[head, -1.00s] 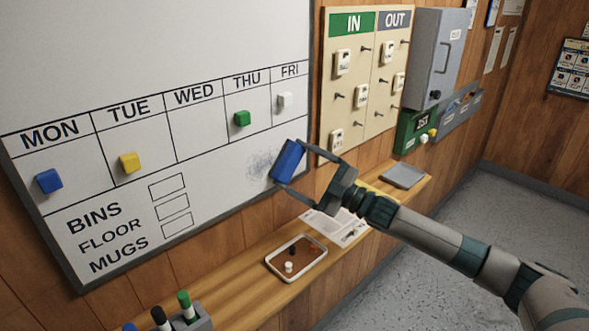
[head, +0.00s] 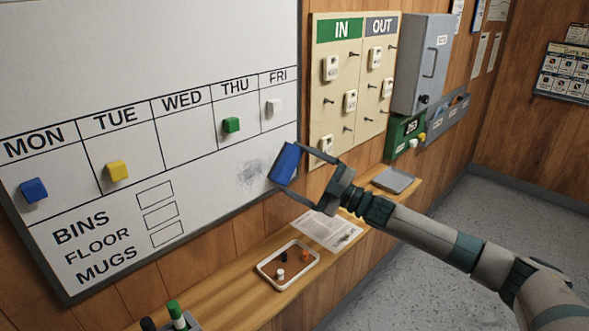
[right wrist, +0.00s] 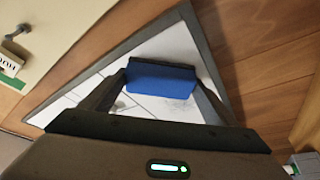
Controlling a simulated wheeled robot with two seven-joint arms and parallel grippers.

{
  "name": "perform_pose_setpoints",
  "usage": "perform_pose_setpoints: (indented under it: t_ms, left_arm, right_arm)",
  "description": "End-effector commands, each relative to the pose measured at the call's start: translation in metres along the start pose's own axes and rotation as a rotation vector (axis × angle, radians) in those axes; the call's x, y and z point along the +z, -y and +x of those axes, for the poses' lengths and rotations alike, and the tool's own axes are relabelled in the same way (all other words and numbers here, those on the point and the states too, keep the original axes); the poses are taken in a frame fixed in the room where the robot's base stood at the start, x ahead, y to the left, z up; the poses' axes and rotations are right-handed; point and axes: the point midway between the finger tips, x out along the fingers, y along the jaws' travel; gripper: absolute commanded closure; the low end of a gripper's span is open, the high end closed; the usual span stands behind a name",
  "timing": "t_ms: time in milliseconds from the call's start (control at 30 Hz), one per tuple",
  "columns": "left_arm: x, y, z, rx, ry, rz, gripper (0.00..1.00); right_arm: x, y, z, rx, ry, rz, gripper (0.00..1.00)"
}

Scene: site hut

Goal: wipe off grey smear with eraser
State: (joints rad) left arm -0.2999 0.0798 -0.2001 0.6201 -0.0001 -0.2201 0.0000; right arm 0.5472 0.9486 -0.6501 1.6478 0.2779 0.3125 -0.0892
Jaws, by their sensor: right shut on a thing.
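The grey smear (head: 251,174) is a faint patch on the whiteboard (head: 120,55), low and near its right edge, below the FRI column. My right gripper (head: 290,166) is shut on a blue eraser (head: 286,164). The eraser is tilted and just right of the smear in the head view; I cannot tell whether it touches the board. In the right wrist view the eraser (right wrist: 161,78) sits between the fingers, with part of the grey smear (right wrist: 182,104) showing below it. My left gripper is not in view.
Coloured magnets (head: 117,171) sit on the board. A wooden shelf (head: 215,290) below holds a tray (head: 288,266) with small pieces, a paper (head: 328,230) and pens (head: 176,314). An IN/OUT board (head: 340,90) and grey cabinet (head: 422,65) hang to the right.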

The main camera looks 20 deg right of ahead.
Motion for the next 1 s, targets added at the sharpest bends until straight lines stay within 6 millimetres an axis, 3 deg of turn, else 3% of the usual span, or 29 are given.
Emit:
perform_pose_setpoints:
  t_ms: [700,1000]
  left_arm:
    - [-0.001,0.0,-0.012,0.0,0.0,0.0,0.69]
    - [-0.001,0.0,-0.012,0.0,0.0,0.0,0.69]
  right_arm:
    - [-0.023,0.022,0.013,0.0,-0.001,0.002,0.36]
    - [-0.025,0.024,0.013,0.0,-0.002,0.001,0.36]
